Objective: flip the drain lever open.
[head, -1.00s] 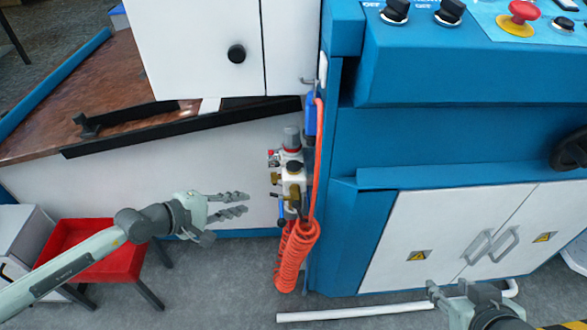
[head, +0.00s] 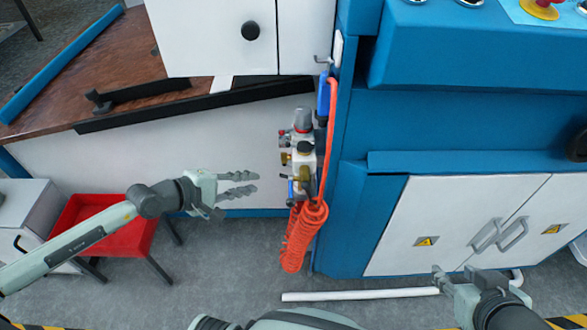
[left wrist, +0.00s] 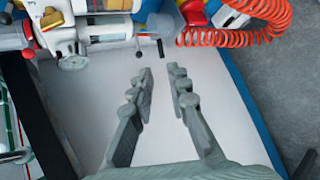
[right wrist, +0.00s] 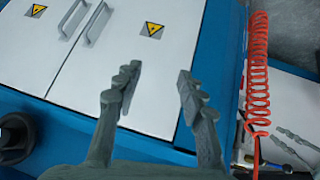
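The air-service unit (head: 303,155), with a grey-red cap and brass fittings, hangs on the machine's side beside the coiled orange hose. A small blue lever (head: 291,190) shows low on it; I cannot tell for certain whether it is the drain lever. My left gripper (head: 256,182) is open and empty, to the left of the unit and apart from it. In the left wrist view the unit (left wrist: 85,30) lies beyond the open fingers, with a small black handle (left wrist: 160,48) ahead of the fingertips. My right gripper (right wrist: 158,75) is open and empty, in front of the white cabinet doors.
The orange coiled hose (head: 303,235) hangs just right of the left gripper. A red tray stand (head: 95,222) is below the left arm. A white pipe (head: 360,294) lies on the floor. The white cabinet doors (head: 405,225) have handles. Space between left gripper and unit looks clear.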

